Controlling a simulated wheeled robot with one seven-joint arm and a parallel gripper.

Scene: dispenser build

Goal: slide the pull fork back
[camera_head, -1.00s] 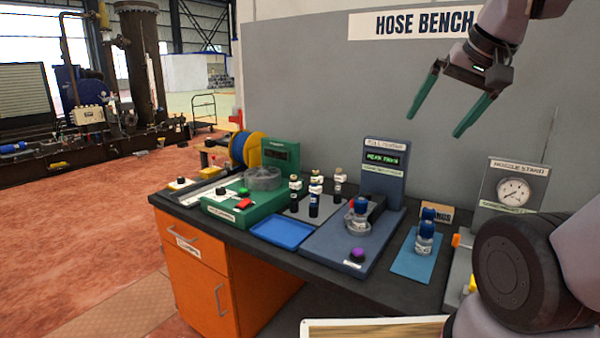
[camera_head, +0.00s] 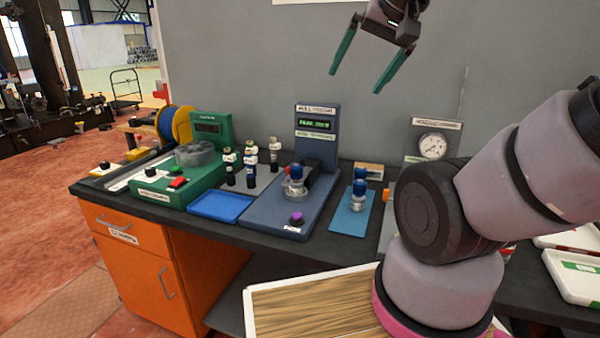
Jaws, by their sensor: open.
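The blue pull tester (camera_head: 268,212) stands on the bench, with a tall lit display column (camera_head: 316,138) at its back. A clear fitting with a blue top (camera_head: 296,181) stands upright on its base. A dark block (camera_head: 321,188) sits just right of and behind the fitting; it may be the pull fork, but its shape is too small to make out. A purple button (camera_head: 296,218) is at the base's front. My gripper (camera_head: 356,82) is open and empty, its green fingers pointing down, high above the tester and apart from everything.
Left of the tester are a blue tray (camera_head: 220,206), several small bottles and a green machine (camera_head: 160,190).

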